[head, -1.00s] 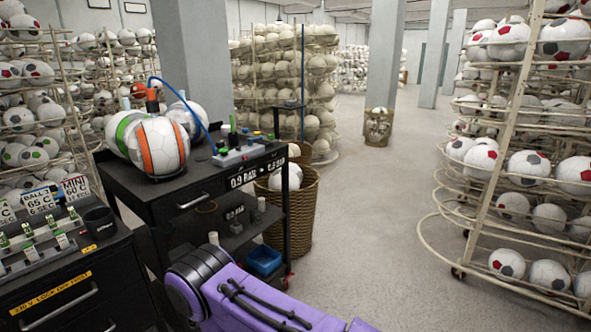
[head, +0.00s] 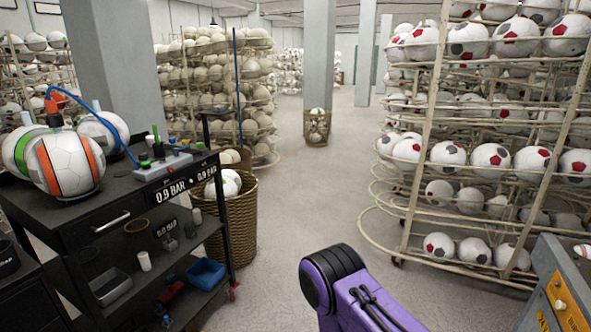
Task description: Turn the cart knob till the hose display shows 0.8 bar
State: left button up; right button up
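The black cart (head: 75,215) stands at the left. On its top sits a grey control box (head: 160,170) with several small coloured knobs or caps; which one is the cart knob I cannot tell. A blue hose (head: 105,112) runs from the box to an orange fitting (head: 52,105) above an orange-striped ball (head: 75,165). Neither gripper is in view; only a purple and black arm link of mine shows at the bottom.
A wicker basket (head: 238,222) with balls stands against the cart's right side. Tall wire ball racks (head: 410,190) fill the right. Open floor (head: 310,195) lies between.

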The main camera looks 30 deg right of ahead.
aim_at(142, 156)
jog(key=z, duration=0.45)
jog(key=k, duration=0.4)
jog(key=z, duration=1.1)
jog(key=i, duration=1.9)
jog(key=u, duration=0.6)
